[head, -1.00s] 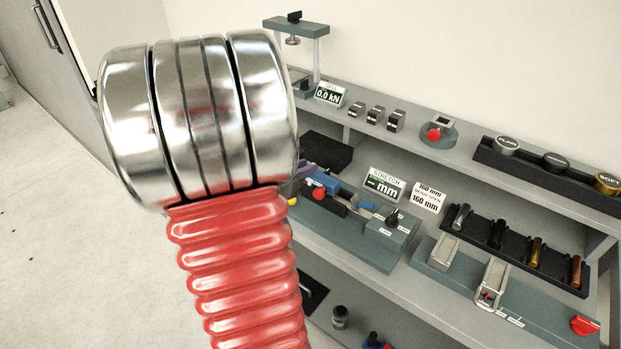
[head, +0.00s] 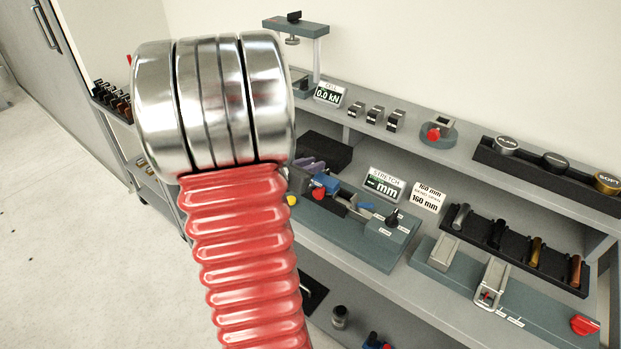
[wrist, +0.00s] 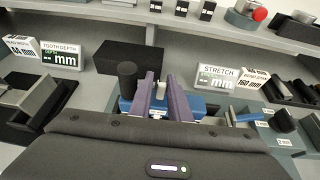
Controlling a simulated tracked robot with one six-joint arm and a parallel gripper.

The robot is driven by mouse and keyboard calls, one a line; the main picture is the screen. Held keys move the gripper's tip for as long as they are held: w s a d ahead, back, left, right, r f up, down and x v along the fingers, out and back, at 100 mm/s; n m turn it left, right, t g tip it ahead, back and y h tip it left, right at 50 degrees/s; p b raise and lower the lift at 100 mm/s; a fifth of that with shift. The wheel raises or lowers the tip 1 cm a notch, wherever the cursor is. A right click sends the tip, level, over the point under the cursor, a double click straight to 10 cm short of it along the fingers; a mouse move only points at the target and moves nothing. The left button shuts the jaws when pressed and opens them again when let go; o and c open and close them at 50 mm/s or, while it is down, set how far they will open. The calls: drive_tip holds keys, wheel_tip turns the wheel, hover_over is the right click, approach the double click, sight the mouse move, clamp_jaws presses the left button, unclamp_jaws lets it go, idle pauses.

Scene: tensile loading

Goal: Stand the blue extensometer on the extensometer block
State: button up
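A blue piece (head: 327,184), which looks like the blue extensometer, is on the teal bench unit beside a red knob (head: 318,194). In the wrist view the blue piece (wrist: 195,107) lies beneath and behind my gripper (wrist: 164,82). The gripper's two purple fingers stand apart with a gap between them. A small pale peg (wrist: 161,90) shows in that gap, and a black cylinder (wrist: 127,80) stands left of the fingers. I see no clear grip on the blue piece; the gripper body hides its near side. I cannot tell which part is the extensometer block.
A black slab (wrist: 130,57) lies behind the fingers. The STRETCH display (head: 385,184) stands right of them, with a grey control box (head: 387,238) nearby. A rack of dark and metal-coloured bars (head: 515,248) is further right. An upper shelf (head: 400,137) runs behind.

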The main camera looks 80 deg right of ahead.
clamp_jaws()
drive_tip(key=shift+r, duration=0.2)
idle(0.3)
wheel_tip(320, 180, up, 10)
drive_tip(key=shift+f, duration=0.15)
idle(0.4)
idle(0.4)
